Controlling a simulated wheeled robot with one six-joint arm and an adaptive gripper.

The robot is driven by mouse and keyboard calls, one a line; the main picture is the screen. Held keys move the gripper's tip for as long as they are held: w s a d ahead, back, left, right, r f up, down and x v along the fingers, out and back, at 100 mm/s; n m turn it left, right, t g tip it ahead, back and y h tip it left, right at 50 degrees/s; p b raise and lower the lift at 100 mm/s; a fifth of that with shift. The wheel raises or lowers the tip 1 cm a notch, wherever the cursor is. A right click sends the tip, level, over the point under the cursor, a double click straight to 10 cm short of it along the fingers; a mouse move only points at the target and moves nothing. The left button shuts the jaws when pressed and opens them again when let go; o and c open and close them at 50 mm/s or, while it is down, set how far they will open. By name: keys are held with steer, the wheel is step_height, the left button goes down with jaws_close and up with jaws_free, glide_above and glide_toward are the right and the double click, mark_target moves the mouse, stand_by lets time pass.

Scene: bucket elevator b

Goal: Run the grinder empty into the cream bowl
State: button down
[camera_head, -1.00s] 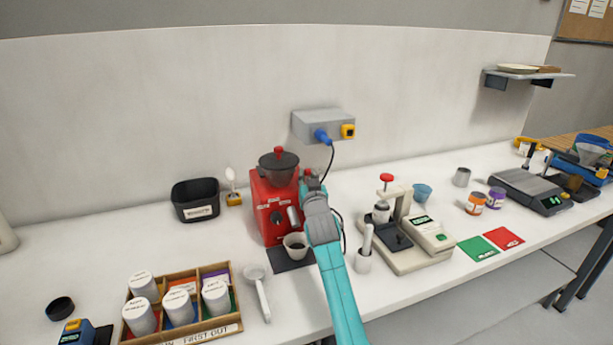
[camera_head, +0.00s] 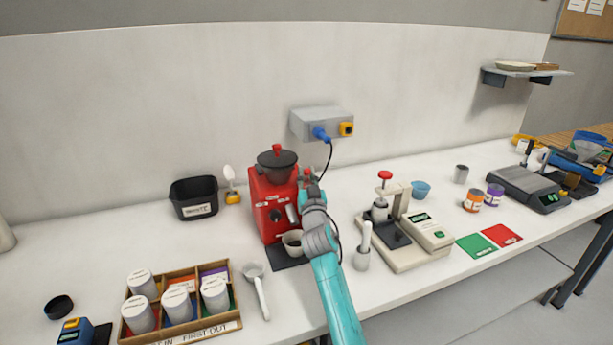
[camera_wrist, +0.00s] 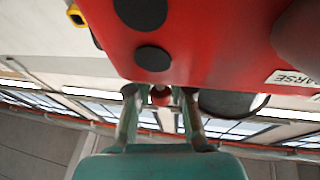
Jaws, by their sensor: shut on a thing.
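The red grinder (camera_head: 262,205) stands at the back of the bench, with a dark hopper (camera_head: 277,162) on top. The cream bowl (camera_head: 289,238), with something dark inside, sits on a dark mat at its front and is partly hidden by my wrist. My gripper (camera_head: 308,180) is at the grinder's right side, its tips hard to make out there. In the wrist view the red grinder body (camera_wrist: 215,35) fills the top, and a small red knob (camera_wrist: 160,96) shows between the fingers of my gripper (camera_wrist: 160,98), which is shut on it.
A grey socket box (camera_head: 322,124) with a blue plug and cord is on the wall behind. A white pestle-like tool in a holder (camera_head: 362,260) and a press with a scale (camera_head: 425,230) stand close right. A scoop (camera_head: 258,285) and jar tray (camera_head: 180,335) are front left.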

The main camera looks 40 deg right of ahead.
steer(key=c, duration=1.3)
jaws_free()
steer(key=shift+s, duration=0.15)
steer(key=v, duration=1.1)
steer(key=shift+s+a, duration=0.2)
steer(key=shift+s, duration=0.15)
steer(key=shift+s+f, duration=0.1)
steer(key=shift+f, duration=0.05)
